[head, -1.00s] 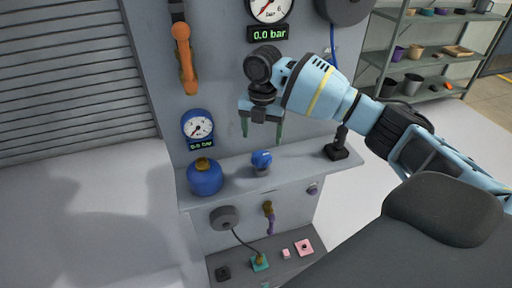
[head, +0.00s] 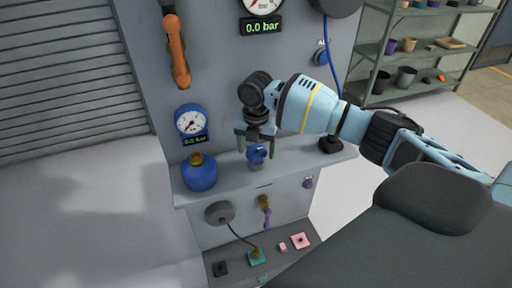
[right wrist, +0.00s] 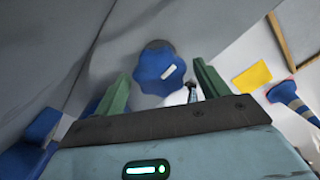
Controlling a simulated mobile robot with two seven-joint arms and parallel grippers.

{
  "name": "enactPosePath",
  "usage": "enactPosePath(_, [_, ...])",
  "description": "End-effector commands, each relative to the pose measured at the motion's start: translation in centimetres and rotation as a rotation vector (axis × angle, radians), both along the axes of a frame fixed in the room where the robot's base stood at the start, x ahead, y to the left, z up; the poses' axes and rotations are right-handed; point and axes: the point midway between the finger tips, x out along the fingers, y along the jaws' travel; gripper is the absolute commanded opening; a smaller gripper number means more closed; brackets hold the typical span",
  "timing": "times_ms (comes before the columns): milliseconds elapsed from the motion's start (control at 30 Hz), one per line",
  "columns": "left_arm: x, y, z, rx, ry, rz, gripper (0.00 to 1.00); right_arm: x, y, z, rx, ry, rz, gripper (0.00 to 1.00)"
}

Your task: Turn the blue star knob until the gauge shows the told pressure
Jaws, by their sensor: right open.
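The blue star knob (head: 257,154) stands on a grey stem on the panel's shelf. In the right wrist view the knob (right wrist: 152,76) has a lobed rim and a white mark. My right gripper (head: 256,154) is open above the shelf, its green fingers on either side of the knob. In the right wrist view the knob lies ahead between the fingertips (right wrist: 162,68), with gaps showing on both sides. A white-faced gauge (head: 262,5), cut by the top edge, has a display (head: 263,26) reading 0.0 bar. A smaller blue gauge (head: 191,122) also reads 0.0 bar.
An orange handle (head: 177,52) hangs on the panel. A black device (head: 331,143) stands at the shelf's right end. Below are a grey disc (head: 218,212) and small pink and teal parts.

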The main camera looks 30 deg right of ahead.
Motion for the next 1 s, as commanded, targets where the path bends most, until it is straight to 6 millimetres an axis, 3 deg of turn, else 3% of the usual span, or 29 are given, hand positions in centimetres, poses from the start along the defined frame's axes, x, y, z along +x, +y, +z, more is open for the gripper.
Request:
enactPosePath(67, [0.0, 0.0, 0.0, 0.000, -0.001, 0.000, 0.36, 0.0, 0.0, 0.0, 0.000, 0.000, 0.000, 0.72])
enactPosePath(400, [0.0, 0.0, 0.0, 0.000, -0.001, 0.000, 0.36, 0.0, 0.0, 0.0, 0.000, 0.000, 0.000, 0.29])
enactPosePath(733, [0.6, 0.0, 0.8, 0.001, -0.016, 0.000, 0.36, 0.0, 0.1, 0.2, 0.001, 0.001, -0.051, 0.29])
enactPosePath(1000, [2.0, 0.1, 2.7, 0.002, -0.058, -0.001, 0.36, 0.0, 0.1, 0.5, 0.002, -0.002, -0.228, 0.29])
